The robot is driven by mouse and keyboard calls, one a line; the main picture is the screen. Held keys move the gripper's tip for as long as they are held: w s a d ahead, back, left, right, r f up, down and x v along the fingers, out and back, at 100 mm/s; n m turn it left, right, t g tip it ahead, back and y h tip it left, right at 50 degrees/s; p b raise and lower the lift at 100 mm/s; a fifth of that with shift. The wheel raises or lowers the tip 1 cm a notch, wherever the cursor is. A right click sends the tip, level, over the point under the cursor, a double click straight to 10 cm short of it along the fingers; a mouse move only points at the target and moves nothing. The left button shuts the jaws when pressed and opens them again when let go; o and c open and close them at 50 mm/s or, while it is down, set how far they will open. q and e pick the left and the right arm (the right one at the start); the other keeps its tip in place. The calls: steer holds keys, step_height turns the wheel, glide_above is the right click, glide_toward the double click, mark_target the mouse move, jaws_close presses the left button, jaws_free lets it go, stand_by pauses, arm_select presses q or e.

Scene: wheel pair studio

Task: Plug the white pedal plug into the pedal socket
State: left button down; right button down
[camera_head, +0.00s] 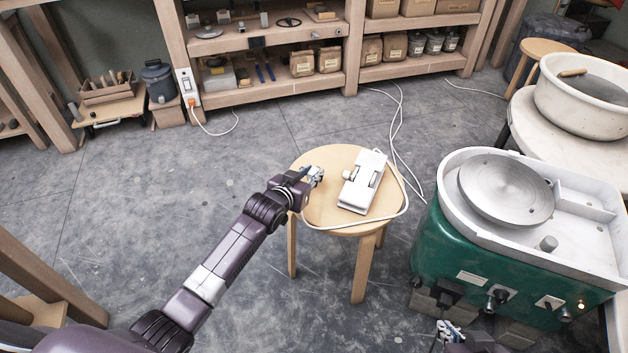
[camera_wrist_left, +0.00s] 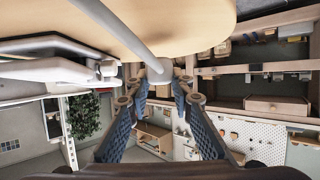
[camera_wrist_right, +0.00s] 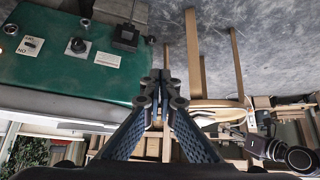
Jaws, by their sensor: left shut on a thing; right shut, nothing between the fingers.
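The white pedal (camera_head: 363,182) lies on the round wooden stool (camera_head: 325,158), its white cable looping over the stool's front edge. My left gripper (camera_head: 316,173) is over the left part of the stool, shut on the white pedal plug (camera_wrist_left: 159,70); the cable runs from the plug in the left wrist view. The green wheel base (camera_head: 440,245) has several fittings low on its front, including a round black one (camera_head: 497,298), also in the right wrist view (camera_wrist_right: 77,45). I cannot tell which is the pedal socket. My right gripper (camera_head: 447,330) is shut and empty, below the wheel's front.
The grey wheel head (camera_head: 506,190) and white splash pan top the wheel base. A white basin (camera_head: 585,105) stands on a table behind it. White cables lie on the floor behind the stool. The floor left of the stool is clear; shelves line the back.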

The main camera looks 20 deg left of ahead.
arm_select(q)
steer(key=shift+r, duration=0.25)
steer(key=shift+r+p, duration=0.15)
steer(key=shift+p, duration=0.3)
arm_select(e)
steer(key=s+d+f+g, duration=0.2)
steer(key=s, duration=0.3)
steer(key=shift+s+f+g+h, duration=0.2)
steer(key=shift+g+h, duration=0.1)
steer(key=shift+g, duration=0.1)
steer(key=shift+w+a+r, duration=0.15)
steer(key=shift+w+a, duration=0.05)
steer(key=shift+w, duration=0.1)
arm_select(q)
steer(key=c, duration=2.2)
jaws_free()
jaws_close()
arm_select(e)
steer(key=shift+s, duration=0.15)
